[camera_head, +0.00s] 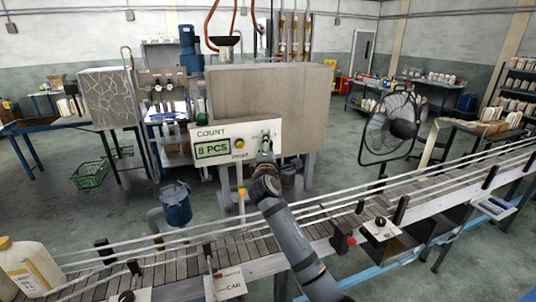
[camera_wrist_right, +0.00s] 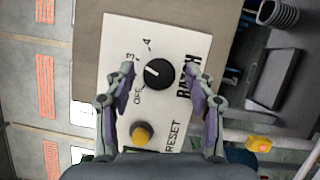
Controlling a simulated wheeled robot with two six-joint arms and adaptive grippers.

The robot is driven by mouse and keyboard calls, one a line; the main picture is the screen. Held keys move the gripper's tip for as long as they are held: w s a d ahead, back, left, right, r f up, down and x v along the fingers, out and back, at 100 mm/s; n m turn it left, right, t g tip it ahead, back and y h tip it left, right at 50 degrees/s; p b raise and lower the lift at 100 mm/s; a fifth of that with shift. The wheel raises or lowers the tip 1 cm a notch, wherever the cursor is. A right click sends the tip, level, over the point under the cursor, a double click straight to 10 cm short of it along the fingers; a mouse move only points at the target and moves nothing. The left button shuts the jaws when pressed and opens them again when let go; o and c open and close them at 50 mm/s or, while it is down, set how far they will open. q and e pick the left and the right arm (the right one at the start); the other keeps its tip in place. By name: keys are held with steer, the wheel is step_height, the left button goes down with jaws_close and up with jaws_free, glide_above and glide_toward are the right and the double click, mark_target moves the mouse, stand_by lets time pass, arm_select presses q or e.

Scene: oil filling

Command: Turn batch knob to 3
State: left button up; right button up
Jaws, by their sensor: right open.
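The black batch knob (camera_wrist_right: 158,74) sits on a white panel (camera_wrist_right: 125,35) marked OFF, 3, 4 and BATCH in the right wrist view. Its white pointer line leans toward the 3 side, but I cannot tell if it lines up exactly. My right gripper (camera_wrist_right: 161,76) is open, with one finger on each side of the knob and visible gaps between. In the head view my right gripper (camera_head: 265,153) is in front of the right part of the same panel (camera_head: 222,130) and hides the knob. My left gripper is not in view.
A yellow button (camera_wrist_right: 142,133) marked RESET is beside the knob, between the fingers. In the head view a conveyor (camera_head: 170,268) runs below the panel, with a white jug (camera_head: 30,272) at its left. A black fan (camera_head: 395,125) stands to the right.

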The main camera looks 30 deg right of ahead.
steer(key=v, duration=1.1)
steer(key=shift+s, duration=0.1)
